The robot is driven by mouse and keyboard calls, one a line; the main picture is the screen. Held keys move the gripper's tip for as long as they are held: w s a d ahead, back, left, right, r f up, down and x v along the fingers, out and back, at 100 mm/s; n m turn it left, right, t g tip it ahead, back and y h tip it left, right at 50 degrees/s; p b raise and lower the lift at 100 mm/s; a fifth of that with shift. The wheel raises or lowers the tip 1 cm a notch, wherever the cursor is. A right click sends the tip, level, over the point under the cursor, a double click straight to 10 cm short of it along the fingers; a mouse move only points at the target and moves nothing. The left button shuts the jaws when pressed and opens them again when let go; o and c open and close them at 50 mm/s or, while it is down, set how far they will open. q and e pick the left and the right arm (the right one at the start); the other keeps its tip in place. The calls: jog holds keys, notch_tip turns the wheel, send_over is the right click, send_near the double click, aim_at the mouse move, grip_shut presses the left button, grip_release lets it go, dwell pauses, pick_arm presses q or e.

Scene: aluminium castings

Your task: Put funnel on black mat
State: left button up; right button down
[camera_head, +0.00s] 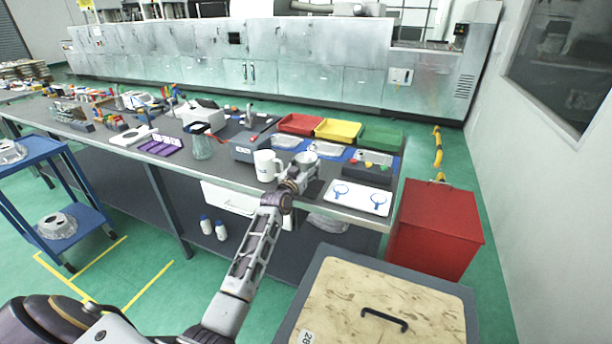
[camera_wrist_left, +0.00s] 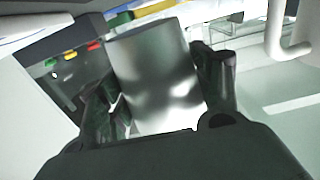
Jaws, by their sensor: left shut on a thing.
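The funnel (camera_head: 306,159) is a shiny silver metal piece, above the front part of the grey workbench. My left gripper (camera_head: 297,177) is shut on it. In the left wrist view the funnel (camera_wrist_left: 155,70) shows as a wide metal cylinder between the two dark fingers (camera_wrist_left: 165,105). A small dark patch, seemingly the black mat (camera_head: 315,189), lies on the bench just right of the gripper, partly hidden by it. I cannot tell whether the funnel touches the bench. My right gripper is not in view.
A white mug (camera_head: 266,166) stands close left of the gripper. A dark box with coloured buttons (camera_head: 366,172) and a white board with blue outlines (camera_head: 356,198) are to the right. Red (camera_head: 299,124), yellow (camera_head: 338,130) and green (camera_head: 381,138) trays stand behind.

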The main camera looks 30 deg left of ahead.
pick_arm(q)
jog(key=shift+f, duration=1.8)
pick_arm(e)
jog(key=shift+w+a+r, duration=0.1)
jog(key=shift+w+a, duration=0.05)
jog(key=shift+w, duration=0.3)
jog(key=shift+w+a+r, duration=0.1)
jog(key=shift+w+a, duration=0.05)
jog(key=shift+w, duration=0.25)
pick_arm(q)
jog(key=shift+f+b, duration=0.15)
jog(key=shift+b, duration=0.15)
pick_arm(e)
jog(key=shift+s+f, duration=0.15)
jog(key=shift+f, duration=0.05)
pick_arm(q)
jog(key=o, duration=1.1)
jog(key=shift+c, duration=0.2)
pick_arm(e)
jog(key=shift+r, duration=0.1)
pick_arm(q)
jog(key=shift+s, duration=0.1)
